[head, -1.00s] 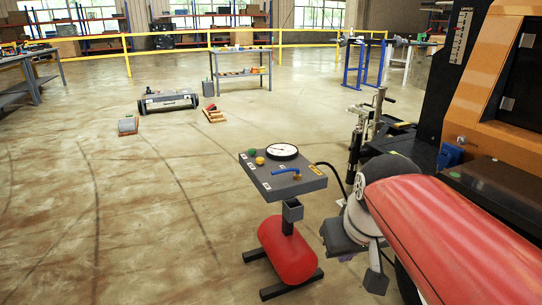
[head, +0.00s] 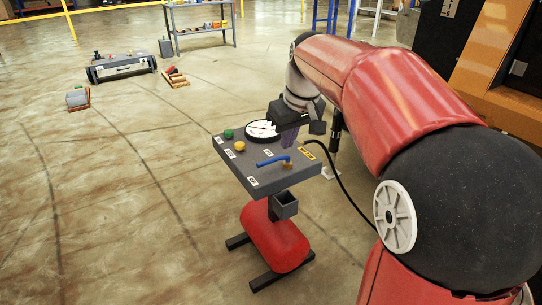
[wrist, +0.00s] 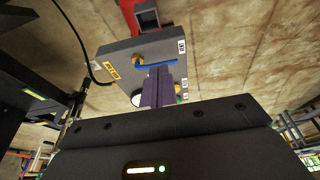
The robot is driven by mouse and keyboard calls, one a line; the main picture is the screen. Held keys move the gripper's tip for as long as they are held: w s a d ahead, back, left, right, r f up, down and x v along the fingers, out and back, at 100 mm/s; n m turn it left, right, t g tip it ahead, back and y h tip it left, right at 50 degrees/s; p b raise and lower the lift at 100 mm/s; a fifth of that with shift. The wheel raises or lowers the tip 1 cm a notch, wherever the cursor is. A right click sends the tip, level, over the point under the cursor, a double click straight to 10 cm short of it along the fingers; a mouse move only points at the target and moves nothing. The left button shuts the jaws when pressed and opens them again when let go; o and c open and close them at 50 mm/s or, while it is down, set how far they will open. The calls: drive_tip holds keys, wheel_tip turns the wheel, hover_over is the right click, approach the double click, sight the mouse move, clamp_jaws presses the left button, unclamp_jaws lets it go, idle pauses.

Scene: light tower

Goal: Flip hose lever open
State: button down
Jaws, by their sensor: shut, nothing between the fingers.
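The blue lever (head: 273,160) lies across the top of the grey panel (head: 235,172), with its brass pivot at its right end. In the wrist view the blue lever (wrist: 143,65) shows beside the brass fitting (wrist: 137,57). My gripper (head: 289,142) is over the panel's back right part, behind the lever, fingers pointing down. Its purple fingers (wrist: 157,88) are shut and empty, and cover part of the lever and gauge in the wrist view. I cannot tell whether they touch the panel; no contact with the lever is visible.
The panel carries a round gauge (head: 262,129), a green knob (head: 228,134) and a yellow knob (head: 239,146). It stands on a post over a red tank (head: 274,238). A black hose (head: 345,195) runs off its right side.

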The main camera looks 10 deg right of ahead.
drive_tip(key=shift+w+a+f, duration=0.35)
drive_tip(key=shift+w+f, duration=0.75)
drive_tip(key=shift+f, duration=0.65)
drive_tip(key=shift+w+a+f, duration=0.35)
drive_tip(key=shift+w+f, duration=0.75)
drive_tip(key=shift+f, duration=0.6)
drive_tip(key=shift+w+a+f, duration=0.35)
drive_tip(key=shift+w+f, duration=0.75)
drive_tip(key=shift+f, duration=0.65)
